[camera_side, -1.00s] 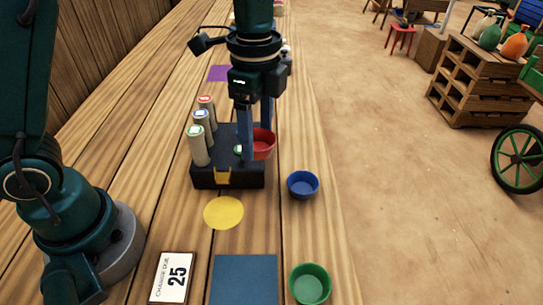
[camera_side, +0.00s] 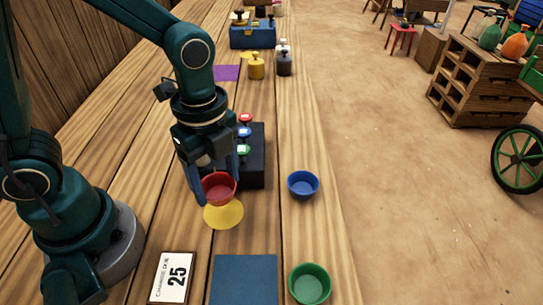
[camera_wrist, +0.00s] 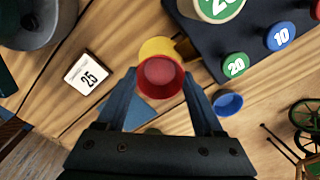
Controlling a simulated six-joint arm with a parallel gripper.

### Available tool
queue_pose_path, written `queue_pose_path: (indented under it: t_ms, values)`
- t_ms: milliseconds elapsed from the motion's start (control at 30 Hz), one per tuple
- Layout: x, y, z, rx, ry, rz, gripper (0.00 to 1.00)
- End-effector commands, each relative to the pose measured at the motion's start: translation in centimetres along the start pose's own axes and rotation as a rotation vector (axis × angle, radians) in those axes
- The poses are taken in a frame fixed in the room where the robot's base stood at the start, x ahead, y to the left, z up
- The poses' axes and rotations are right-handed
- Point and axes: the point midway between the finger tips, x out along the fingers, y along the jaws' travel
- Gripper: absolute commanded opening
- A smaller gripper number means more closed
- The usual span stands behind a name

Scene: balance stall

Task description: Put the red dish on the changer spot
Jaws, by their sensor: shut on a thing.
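The red dish (camera_side: 219,190) is held upright between the fingers of my gripper (camera_side: 218,183), which is shut on it. In the wrist view the red dish (camera_wrist: 160,76) sits between the two fingertips (camera_wrist: 163,88). A round yellow spot (camera_side: 223,216) lies on the bench in front of the black changer box (camera_side: 256,172). In the side view the dish overlaps the spot's far edge and seems to be above the bench; the exact gap is hard to tell. In the wrist view the dish partly hides the yellow spot (camera_wrist: 155,46).
A blue dish (camera_side: 303,184) stands right of the spot and a green dish (camera_side: 310,284) at the front right. A blue mat (camera_side: 245,280) and a card reading 25 (camera_side: 174,277) lie in front. My arm hides part of the changer and its tubes.

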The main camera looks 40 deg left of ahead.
Motion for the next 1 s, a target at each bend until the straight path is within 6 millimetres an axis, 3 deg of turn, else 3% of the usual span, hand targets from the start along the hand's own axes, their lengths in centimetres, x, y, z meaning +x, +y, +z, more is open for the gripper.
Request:
queue_pose_path:
  t_ms: [400, 833, 867, 900, 933, 1000]
  values:
    - [4.4, 0.1, 0.0, -0.001, -0.001, 0.004, 0.06]
    - [4.9, 0.0, 0.0, -0.001, 0.0, 0.0, 0.06]
    - [4.9, 0.0, 0.0, -0.001, 0.0, 0.0, 0.77]
    - [4.9, 0.0, 0.0, -0.001, 0.0, -0.001, 0.92]
    - [4.9, 0.0, 0.0, -0.001, 0.0, -0.001, 0.99]
    - [4.9, 0.0, 0.0, -0.001, 0.0, -0.001, 0.99]
